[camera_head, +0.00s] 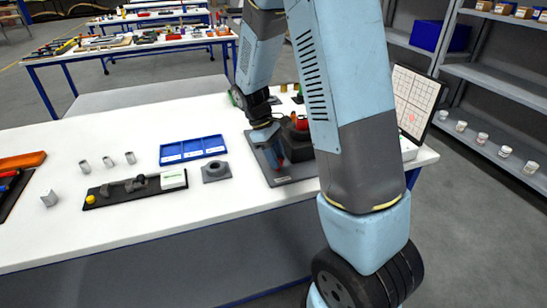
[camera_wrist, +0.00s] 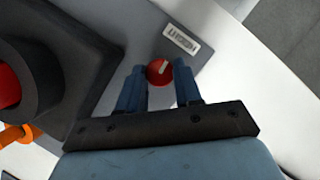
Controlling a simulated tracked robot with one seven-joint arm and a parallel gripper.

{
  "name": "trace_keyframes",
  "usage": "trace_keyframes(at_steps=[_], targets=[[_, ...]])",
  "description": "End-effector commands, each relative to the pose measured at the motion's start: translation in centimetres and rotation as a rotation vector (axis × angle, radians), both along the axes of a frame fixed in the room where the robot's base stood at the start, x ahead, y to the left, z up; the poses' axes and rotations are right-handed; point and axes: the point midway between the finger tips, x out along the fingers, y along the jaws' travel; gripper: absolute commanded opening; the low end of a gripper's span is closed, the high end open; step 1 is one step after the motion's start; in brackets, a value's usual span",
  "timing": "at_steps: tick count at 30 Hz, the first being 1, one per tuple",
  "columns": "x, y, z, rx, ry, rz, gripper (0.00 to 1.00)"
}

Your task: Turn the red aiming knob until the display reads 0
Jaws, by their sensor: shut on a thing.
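The red aiming knob (camera_wrist: 159,71) shows in the wrist view as a small round knob with a pale pointer line, on a grey plate (camera_head: 290,181). My gripper (camera_wrist: 159,74) has one blue finger on each side of the knob and is shut on it. In the head view my gripper (camera_head: 271,150) is low over the plate, and the knob is hidden there. A screen (camera_head: 416,98) with a grid and a reddish mark stands at the table's right end. I cannot read a number on it.
A dark fixture (camera_wrist: 50,65) with a red part stands beside my gripper. A small label (camera_wrist: 181,41) lies near the knob. Left on the white table are a blue tray (camera_head: 192,149), a grey block (camera_head: 215,171) and a black tool board (camera_head: 135,190). Shelves stand at the right.

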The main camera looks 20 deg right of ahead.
Motion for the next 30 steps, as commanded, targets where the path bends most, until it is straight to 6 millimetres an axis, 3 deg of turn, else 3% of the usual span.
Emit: trace_keyframes(at_steps=[13,14,18,21,30], targets=[[-0.26,-0.26,-0.08,-0.004,0.008,-0.003,0.03],[-0.26,-0.26,-0.08,-0.004,0.008,-0.003,0.35],[-0.19,-0.19,-0.06,-0.002,0.006,-0.002,0.48],[-0.13,-0.13,-0.04,-0.002,0.004,-0.002,0.57],[0.05,0.02,0.23,-0.001,0.001,0.000,0.57]])
